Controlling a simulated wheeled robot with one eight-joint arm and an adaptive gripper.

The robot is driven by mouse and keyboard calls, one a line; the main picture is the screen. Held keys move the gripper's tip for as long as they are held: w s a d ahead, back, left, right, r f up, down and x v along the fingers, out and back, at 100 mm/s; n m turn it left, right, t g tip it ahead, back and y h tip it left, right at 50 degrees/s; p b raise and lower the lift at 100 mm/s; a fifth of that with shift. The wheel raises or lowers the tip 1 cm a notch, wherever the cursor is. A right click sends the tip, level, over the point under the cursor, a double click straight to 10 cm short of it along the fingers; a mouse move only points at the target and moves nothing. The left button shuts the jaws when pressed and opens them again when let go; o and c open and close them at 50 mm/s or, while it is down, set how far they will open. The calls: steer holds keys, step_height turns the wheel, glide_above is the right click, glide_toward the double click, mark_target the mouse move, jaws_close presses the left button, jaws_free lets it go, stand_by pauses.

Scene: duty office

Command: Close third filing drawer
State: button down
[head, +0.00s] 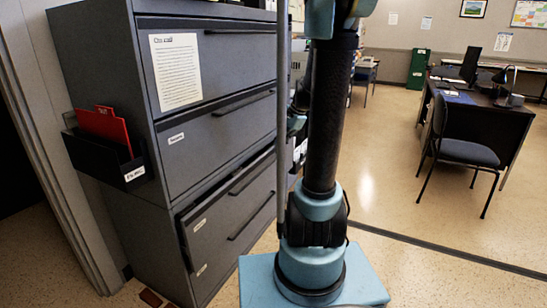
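A dark grey filing cabinet (90,60) with drawers stacked one above another stands at the left in the head view. Its third drawer (215,214) from the top, with a long dark handle and a small white label, stands slightly out from the cabinet front, with a dark gap along its top edge. The drawers above it look shut. My arm rises in front of the cabinet's right edge and hides part of it. The arm leaves the picture at the top, and I cannot make out my gripper.
A black wall pocket (105,160) with red folders hangs on the cabinet's left side. A chair (465,150) and a dark desk (490,112) stand at the right. The floor (400,210) between my base and the chair is clear. A dark strip crosses the floor.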

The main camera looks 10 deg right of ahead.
steer(key=w+d+f+m+t+y, duration=0.1)
steer(key=w+d+f+m, duration=0.3)
steer(key=w, duration=0.4)
steer(key=w+d+f+m+y, duration=0.1)
steer(key=w+d+f+m, duration=0.3)
steer(key=w, duration=0.4)
steer(key=w+d+f+m+t+y, duration=0.1)
steer(key=w+d+f+m, duration=0.3)
steer(key=w, duration=0.4)
steer(key=shift+w+a+r+x, duration=0.15)
steer(key=shift+a+r+x, duration=0.2)
steer(key=shift+x, duration=2.05)
steer(key=shift+w+a+r+x, duration=0.15)
steer(key=shift+a+r+x, duration=0.2)
steer(key=shift+x, duration=2.1)
steer(key=shift+w+a+r+x, duration=0.2)
steer(key=shift+a+r+x, duration=0.15)
steer(key=shift+x, duration=2.05)
